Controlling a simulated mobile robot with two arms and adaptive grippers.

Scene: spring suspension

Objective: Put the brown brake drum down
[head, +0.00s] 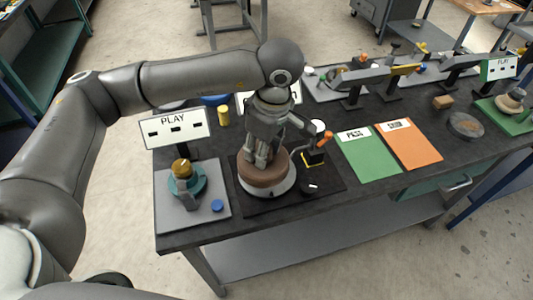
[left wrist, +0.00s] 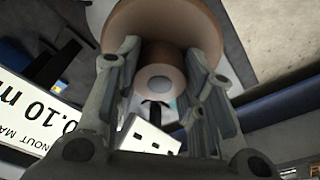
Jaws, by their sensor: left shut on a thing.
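The brown brake drum (head: 270,173) is at a pale round plate (head: 268,189) on the black fixture base, near the table's front edge. Whether it touches the plate or hangs just above it, I cannot tell. My left gripper (head: 262,158) comes down from above and is shut on the drum's hub. In the left wrist view the drum (left wrist: 139,20) shows its wide brown face, and its hub (left wrist: 159,78) sits between the two fingers of the gripper (left wrist: 162,58). My right gripper is not in view.
Left of the drum stands a grey plate (head: 167,220) with a teal and brass part and a PLAY sign (head: 176,129). An orange-tipped lever (head: 325,138) stands close on the right. Beyond lie a green mat (head: 365,154) and an orange mat (head: 409,148), both bare.

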